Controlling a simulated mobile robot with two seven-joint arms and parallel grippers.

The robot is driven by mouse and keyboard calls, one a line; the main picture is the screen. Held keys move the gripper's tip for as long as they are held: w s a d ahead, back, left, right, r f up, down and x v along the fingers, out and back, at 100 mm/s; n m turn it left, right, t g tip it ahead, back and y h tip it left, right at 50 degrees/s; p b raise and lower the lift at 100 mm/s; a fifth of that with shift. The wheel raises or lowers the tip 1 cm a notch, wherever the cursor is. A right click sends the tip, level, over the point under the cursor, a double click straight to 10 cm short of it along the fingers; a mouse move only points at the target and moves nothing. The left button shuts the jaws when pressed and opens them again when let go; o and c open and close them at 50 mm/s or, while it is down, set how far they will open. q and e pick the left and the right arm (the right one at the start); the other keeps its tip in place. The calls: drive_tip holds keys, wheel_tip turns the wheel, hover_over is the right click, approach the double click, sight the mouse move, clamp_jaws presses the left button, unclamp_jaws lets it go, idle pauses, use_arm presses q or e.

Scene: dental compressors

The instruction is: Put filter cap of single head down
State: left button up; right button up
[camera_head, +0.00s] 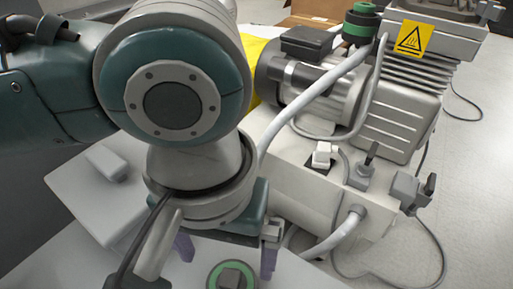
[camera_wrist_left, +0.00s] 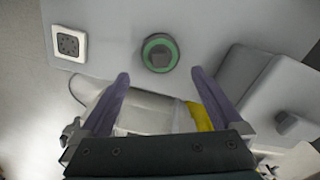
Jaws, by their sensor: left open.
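The filter cap (camera_head: 231,278), a green ring with a dark grey knob, lies on a light grey surface at the bottom of the head view, partly cut off by the frame edge. In the left wrist view the whole cap (camera_wrist_left: 160,53) shows, just beyond the fingertips. My left gripper (camera_head: 226,260) is open, with its two purple fingers apart. In the wrist view the gripper (camera_wrist_left: 160,75) has nothing between its fingertips, and the cap looks clear of both fingers. My right gripper is in neither view.
The compressor (camera_head: 400,115) stands at the right, with hoses, a yellow warning label (camera_head: 414,40) and another green and black cap (camera_head: 361,22) on top. A grey box with a knob (camera_wrist_left: 245,80) and a socket plate (camera_wrist_left: 70,43) flank the cap. Bare surface surrounds it.

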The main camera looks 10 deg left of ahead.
sight(230, 278)
use_arm(q)
drive_tip(key=s+d+r+m+t+h+p, duration=0.1)
drive_tip(key=s+d+r+m+h+p, duration=0.1)
drive_tip(key=s+d+r+h, duration=0.25)
drive_tip(key=s+a+t+y, duration=0.1)
drive_tip(key=a+y, duration=0.1)
drive_tip(key=a, duration=0.5)
drive_tip(key=s+a+t+y, duration=0.1)
drive_tip(key=s+a+y, duration=0.1)
drive_tip(key=a, duration=0.6)
drive_tip(key=shift+s+t, duration=0.3)
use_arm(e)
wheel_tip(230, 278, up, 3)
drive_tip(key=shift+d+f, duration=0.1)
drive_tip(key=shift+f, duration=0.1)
use_arm(q)
drive_tip(key=shift+r, duration=0.1)
wheel_tip(230, 278, up, 80)
drive_tip(key=p, duration=7.9)
drive_tip(key=shift+f, duration=0.2)
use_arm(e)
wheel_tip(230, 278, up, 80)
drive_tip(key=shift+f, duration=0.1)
